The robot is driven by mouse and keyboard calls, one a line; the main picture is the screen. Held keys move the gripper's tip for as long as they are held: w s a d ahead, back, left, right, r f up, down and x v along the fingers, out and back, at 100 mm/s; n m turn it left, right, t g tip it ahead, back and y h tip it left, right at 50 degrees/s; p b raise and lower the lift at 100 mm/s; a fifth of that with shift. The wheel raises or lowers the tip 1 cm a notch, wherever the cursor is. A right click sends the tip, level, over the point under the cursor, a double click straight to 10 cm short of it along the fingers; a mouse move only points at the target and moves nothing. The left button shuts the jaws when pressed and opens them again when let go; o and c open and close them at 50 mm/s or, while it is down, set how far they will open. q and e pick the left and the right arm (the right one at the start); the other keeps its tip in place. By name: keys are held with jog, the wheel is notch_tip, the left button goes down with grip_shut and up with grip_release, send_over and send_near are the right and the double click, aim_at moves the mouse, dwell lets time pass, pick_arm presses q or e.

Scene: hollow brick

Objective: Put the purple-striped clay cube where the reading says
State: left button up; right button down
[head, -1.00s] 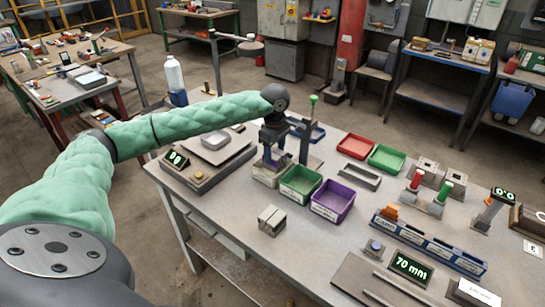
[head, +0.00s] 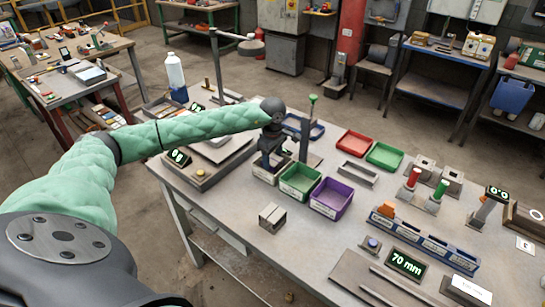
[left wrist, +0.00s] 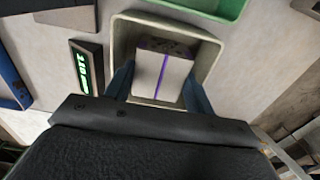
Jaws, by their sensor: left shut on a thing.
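The pale clay cube with a purple stripe (left wrist: 160,75) is between the fingers of my left gripper (left wrist: 158,90) in the left wrist view. My left gripper is shut on it. In the head view this gripper (head: 271,158) points down at the cream bin (head: 266,178) and hides the cube. In the left wrist view the cube lies within the outline of the cream bin (left wrist: 122,42); how deep it sits I cannot tell. A display (head: 406,263) reads 70 mm. My right gripper is not in view.
A green bin (head: 300,194) and a purple bin (head: 331,210) stand right of the cream bin. A pale block (head: 272,217) rests on the table in front. Red (head: 355,143) and green (head: 385,156) trays lie behind. A post (head: 305,138) stands close by the gripper.

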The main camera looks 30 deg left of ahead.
aim_at(273, 159)
pick_arm(q)
jog(key=shift+f, duration=0.15)
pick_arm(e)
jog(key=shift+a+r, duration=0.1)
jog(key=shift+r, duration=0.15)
pick_arm(q)
jog(key=o, duration=1.2)
jog(key=shift+c, duration=0.2)
jog(key=shift+r, duration=0.5)
notch_tip(273, 159, up, 11)
jog(key=b, duration=0.4)
jog(key=shift+r+b, duration=0.2)
jog(key=shift+b, duration=0.2)
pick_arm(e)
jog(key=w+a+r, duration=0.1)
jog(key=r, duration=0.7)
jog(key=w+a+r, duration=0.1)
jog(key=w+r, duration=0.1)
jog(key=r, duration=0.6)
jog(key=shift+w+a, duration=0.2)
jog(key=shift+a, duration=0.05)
